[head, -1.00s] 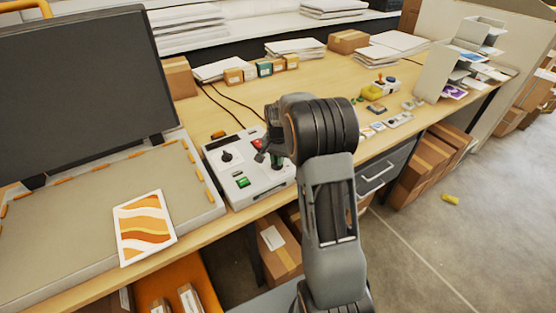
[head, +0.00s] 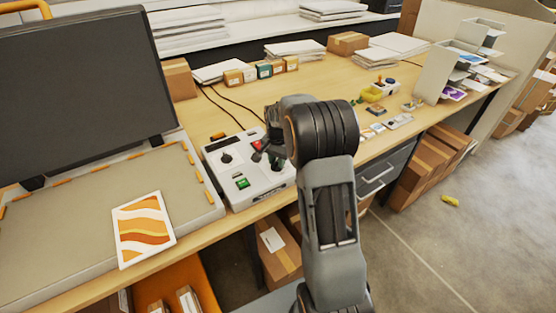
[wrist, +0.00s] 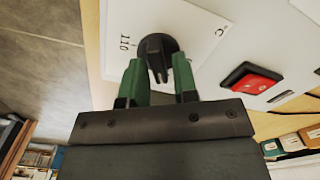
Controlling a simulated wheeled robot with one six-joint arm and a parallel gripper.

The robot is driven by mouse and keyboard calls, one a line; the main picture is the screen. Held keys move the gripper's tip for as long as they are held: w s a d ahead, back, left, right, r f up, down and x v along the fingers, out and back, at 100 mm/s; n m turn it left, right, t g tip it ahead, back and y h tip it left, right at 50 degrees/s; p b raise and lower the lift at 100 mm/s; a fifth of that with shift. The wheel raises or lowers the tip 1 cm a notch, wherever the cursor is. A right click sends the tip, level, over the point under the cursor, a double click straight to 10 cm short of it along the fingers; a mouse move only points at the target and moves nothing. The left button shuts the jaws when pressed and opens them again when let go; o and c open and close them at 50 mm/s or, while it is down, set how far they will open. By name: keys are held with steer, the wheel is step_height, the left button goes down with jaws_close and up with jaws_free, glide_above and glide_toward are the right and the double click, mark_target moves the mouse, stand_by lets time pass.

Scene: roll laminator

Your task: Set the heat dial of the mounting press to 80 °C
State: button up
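The heat dial (wrist: 156,55) is a black round knob with a raised bar, marked "110" and "C" on a white panel in the wrist view. My gripper (wrist: 158,68) has its two green fingers apart at either side of the bar, with gaps showing; I cannot tell whether either touches the knob. In the head view my gripper (head: 266,156) is over the right part of the white control box (head: 258,193), and the dial under it is largely hidden. The press with its grey bed (head: 95,205) and dark raised lid (head: 85,85) stands at the left.
A red button (wrist: 252,82) lies right of the dial. Another black knob (head: 226,158) and a green button (head: 242,183) are on the box. A print with orange waves (head: 144,230) lies at the press bed's front edge. Small boxes (head: 265,69) stand behind.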

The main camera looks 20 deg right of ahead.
mark_target(278, 174)
steer(key=shift+o, duration=1)
step_height(278, 174, up, 14)
steer(key=b, duration=0.1)
steer(key=shift+f, duration=0.1)
steer(key=s+a+f+n+t, duration=0.1)
steer(key=s+a+n, duration=0.4)
steer(key=s, duration=0.6)
steer(key=s+a+f+n+t, duration=0.1)
steer(key=s+a+n+t, duration=0.2)
steer(key=s, duration=0.8)
steer(key=shift+s+a+n, duration=0.25)
steer(key=shift+a+n, duration=1.05)
steer(key=shift+a, duration=0.15)
